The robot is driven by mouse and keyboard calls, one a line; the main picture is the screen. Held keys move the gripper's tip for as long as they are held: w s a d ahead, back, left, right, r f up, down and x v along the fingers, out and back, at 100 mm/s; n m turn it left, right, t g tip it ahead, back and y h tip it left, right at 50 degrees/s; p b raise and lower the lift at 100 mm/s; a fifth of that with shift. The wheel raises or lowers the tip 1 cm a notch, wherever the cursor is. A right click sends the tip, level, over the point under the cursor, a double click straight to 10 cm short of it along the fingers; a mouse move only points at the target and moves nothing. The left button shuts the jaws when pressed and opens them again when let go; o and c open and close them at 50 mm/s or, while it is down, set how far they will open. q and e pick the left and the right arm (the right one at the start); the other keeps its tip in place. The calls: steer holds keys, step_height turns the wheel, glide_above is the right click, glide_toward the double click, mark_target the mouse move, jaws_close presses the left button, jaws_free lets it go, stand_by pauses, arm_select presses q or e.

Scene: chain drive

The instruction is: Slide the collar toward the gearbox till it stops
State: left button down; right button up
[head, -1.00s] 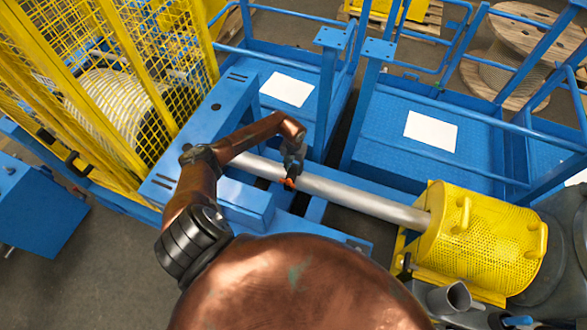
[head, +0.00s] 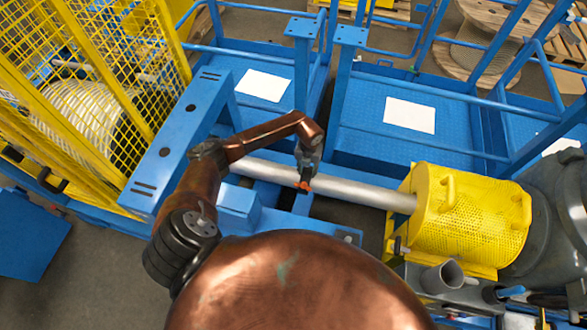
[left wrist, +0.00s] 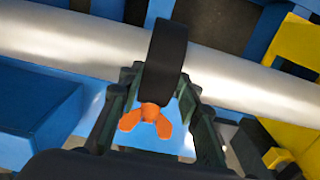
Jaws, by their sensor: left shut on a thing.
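The collar (left wrist: 170,48) is a black ring around the bright steel shaft (head: 355,190), with an orange wing screw (left wrist: 147,119) facing my wrist. My left gripper (left wrist: 158,82) is shut on the collar, one finger on each side. In the head view, my left gripper (head: 305,172) is partway along the shaft, and the orange screw shows just below it; the collar is mostly hidden there. A clear stretch of bare shaft lies between the gripper and the yellow perforated guard (head: 470,215) at the right. A dark grey housing (head: 545,210), perhaps the gearbox, adjoins the guard.
A blue frame beam (head: 180,135) and yellow mesh cage (head: 100,60) stand left of the shaft. Blue platforms with railings (head: 400,135) lie behind it.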

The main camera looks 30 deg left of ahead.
arm_select(q)
steer(key=shift+w+d, duration=0.1)
steer(key=shift+d, duration=0.2)
steer(key=c, duration=1.4)
jaws_free()
steer(key=shift+a+r, duration=0.1)
steer(key=shift+r, duration=0.35)
step_height(320, 180, up, 11)
steer(key=shift+r, duration=0.2)
